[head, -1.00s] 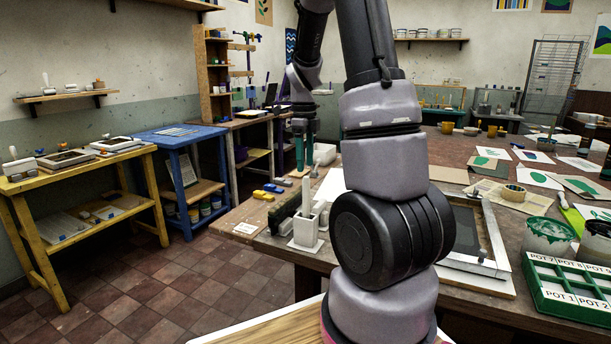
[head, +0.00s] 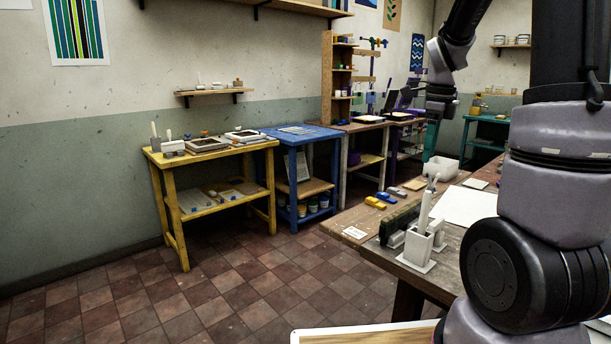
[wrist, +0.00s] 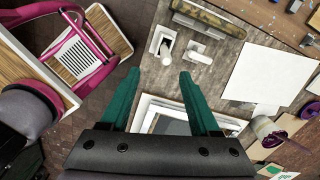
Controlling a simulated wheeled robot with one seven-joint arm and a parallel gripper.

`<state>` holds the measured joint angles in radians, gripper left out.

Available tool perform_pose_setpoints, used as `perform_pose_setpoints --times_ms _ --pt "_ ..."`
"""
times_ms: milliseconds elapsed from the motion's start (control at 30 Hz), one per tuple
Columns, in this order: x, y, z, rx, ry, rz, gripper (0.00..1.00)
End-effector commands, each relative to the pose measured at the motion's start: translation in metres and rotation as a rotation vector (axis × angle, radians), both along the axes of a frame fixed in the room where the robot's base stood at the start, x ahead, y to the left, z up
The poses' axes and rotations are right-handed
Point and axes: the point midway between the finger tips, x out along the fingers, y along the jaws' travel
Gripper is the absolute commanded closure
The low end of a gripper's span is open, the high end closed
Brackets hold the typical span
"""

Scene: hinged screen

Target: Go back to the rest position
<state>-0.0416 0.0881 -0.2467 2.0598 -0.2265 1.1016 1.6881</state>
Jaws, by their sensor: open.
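My gripper (head: 432,142) hangs at the end of my raised arm in the head view, above the far part of the work table (head: 372,217). In the wrist view my gripper (wrist: 158,77) has its two teal fingers well apart. Nothing is between them. Below them in the wrist view are the white-bordered framed screen (wrist: 168,122), partly hidden by the fingers, and a white holder (wrist: 163,42). My gripper touches none of these.
The white holder (head: 419,247) stands near the table edge, beside yellow and blue pieces (head: 375,202) and a white sheet (head: 467,206). A yellow bench (head: 210,155) and blue table (head: 322,133) line the wall. The tiled floor (head: 220,290) before them is clear.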

Motion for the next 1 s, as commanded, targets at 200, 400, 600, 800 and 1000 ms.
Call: perform_pose_setpoints --times_ms 200,400,600,800,1000 --pt "-0.056 0.043 0.061 -0.025 -0.226 0.587 0.37" --pt "-0.115 0.079 0.095 -0.18 -0.422 1.144 0.37" --pt "-0.161 0.103 0.107 -0.393 -0.536 1.573 0.37" --pt "-0.18 0.112 0.108 -0.51 -0.566 1.757 0.37" --pt "-0.181 0.113 0.108 -0.519 -0.567 1.776 0.37"
